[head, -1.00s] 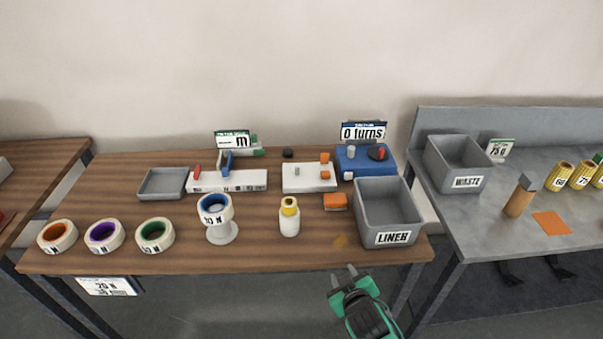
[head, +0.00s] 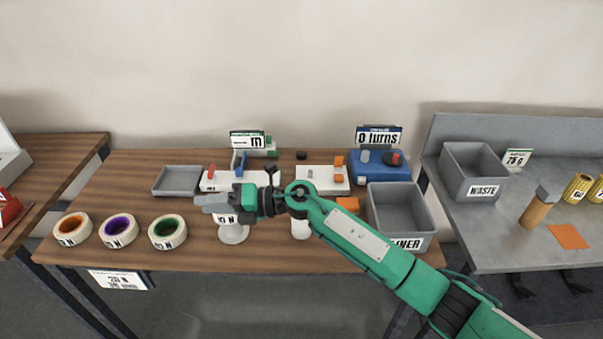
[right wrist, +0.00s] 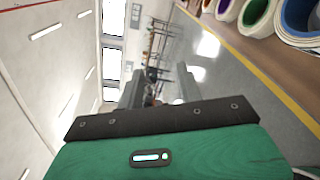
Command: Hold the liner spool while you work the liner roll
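A roll with a blue core stands on a white pedestal (head: 233,234), mostly hidden by my right gripper (head: 205,202) in the head view. In the right wrist view the blue-cored roll (right wrist: 300,22) shows at the top right, beside the fingers and not between them. The fingers (right wrist: 160,90) are apart with nothing between them. Rolls with orange (head: 73,229), purple (head: 118,229) and green (head: 168,231) cores lie to the left. No label names the liner spool or liner roll, so I cannot tell which they are. My left gripper is not in view.
A grey LINER bin (head: 400,206) is partly covered by my right arm. A blue device (head: 379,168) with a "0 turns" sign (head: 378,136) stands behind it. A grey tray (head: 177,181) lies at the back left. A WASTE bin (head: 473,168) is on the right bench.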

